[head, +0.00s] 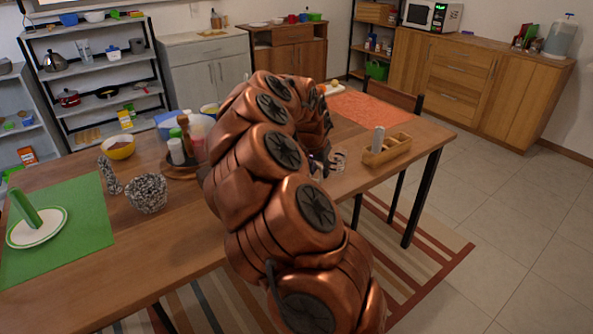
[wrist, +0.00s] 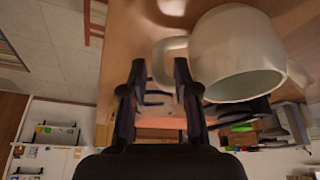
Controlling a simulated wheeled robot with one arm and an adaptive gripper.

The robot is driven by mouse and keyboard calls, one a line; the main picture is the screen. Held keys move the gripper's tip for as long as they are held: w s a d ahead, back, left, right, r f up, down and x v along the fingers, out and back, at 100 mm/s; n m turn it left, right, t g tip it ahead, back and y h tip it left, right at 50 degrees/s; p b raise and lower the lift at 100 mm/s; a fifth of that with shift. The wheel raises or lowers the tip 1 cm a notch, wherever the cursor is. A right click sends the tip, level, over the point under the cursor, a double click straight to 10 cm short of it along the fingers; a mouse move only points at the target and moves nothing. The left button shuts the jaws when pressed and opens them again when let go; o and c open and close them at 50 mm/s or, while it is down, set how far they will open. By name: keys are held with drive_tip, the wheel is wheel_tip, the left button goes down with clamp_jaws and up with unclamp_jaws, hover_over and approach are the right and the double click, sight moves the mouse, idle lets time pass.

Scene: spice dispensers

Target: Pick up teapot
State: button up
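In the wrist view, a glossy white round vessel (wrist: 238,52) with a wide mouth and a looped handle (wrist: 160,62) is close, right of my gripper. It looks like a mug or pot; I see no spout or lid. My gripper (wrist: 160,72) is open, its two fingers apart, with the handle in line with the gap between them. I cannot tell whether they touch it. In the head view my arm hides most of this spot, and only a small pale object (head: 338,161) shows beside it. A metal kettle (head: 54,61) stands on the back-left shelf.
The wooden table (head: 437,133) holds a wooden caddy (head: 386,150) at right. At left are a patterned bowl (head: 147,193), a yellow bowl (head: 119,147), a tray of dispensers (head: 182,171) and a plate (head: 37,228) on a green mat (head: 88,243). An orange mat (head: 366,109) lies behind.

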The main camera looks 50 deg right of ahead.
drive_tip(key=shift+x, duration=1.9)
drive_tip(key=shift+s+d+r, duration=0.1)
drive_tip(key=shift+d, duration=0.05)
drive_tip(key=shift+c, duration=0.2)
clamp_jaws()
